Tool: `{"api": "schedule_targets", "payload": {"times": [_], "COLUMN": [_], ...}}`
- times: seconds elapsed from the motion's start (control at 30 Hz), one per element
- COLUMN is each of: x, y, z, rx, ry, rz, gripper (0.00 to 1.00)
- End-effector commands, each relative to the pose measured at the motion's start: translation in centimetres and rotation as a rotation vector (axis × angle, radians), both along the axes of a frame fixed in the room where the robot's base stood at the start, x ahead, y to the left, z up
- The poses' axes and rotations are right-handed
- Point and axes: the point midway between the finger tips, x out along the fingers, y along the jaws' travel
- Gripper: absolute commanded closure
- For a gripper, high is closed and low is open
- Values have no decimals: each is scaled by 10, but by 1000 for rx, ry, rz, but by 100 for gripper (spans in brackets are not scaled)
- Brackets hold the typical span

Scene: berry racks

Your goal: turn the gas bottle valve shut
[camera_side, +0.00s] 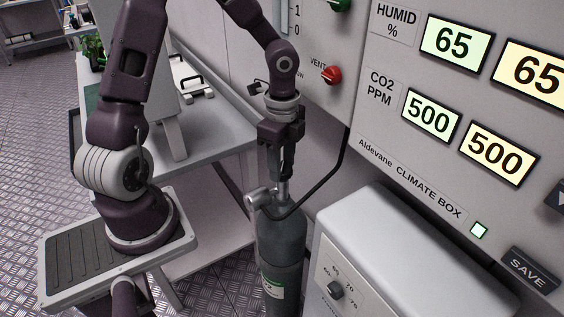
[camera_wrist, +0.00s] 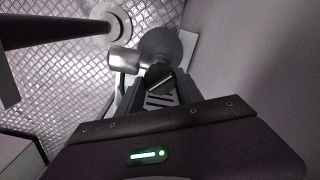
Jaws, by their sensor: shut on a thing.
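The gas bottle (camera_side: 281,246) is a dark grey-green cylinder standing upright, with a green and white label low on its side. A metal valve body (camera_side: 258,199) and a black hose sit at its top. My gripper (camera_side: 283,180) points down over the bottle and is shut on the valve at its top; the fingers hide most of the valve's handle. In the wrist view my gripper (camera_wrist: 160,88) closes at the bottle's top, and the silver valve fitting (camera_wrist: 124,60) sticks out to the left.
A climate box panel (camera_side: 400,150) with lit number displays stands right of my gripper. A white unit with a dial (camera_side: 400,260) stands close to the bottle's right. A grey table (camera_side: 215,130) stands to the left.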

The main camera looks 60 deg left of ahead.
Motion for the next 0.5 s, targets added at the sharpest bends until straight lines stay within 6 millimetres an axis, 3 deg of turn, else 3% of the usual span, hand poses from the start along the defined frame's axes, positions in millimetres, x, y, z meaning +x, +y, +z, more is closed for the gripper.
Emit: {"api": "schedule_targets", "payload": {"times": [0.5], "x": [1], "y": [-1], "z": [0], "rx": [-1], "ry": [-3], "rz": [462], "gripper": [98]}}
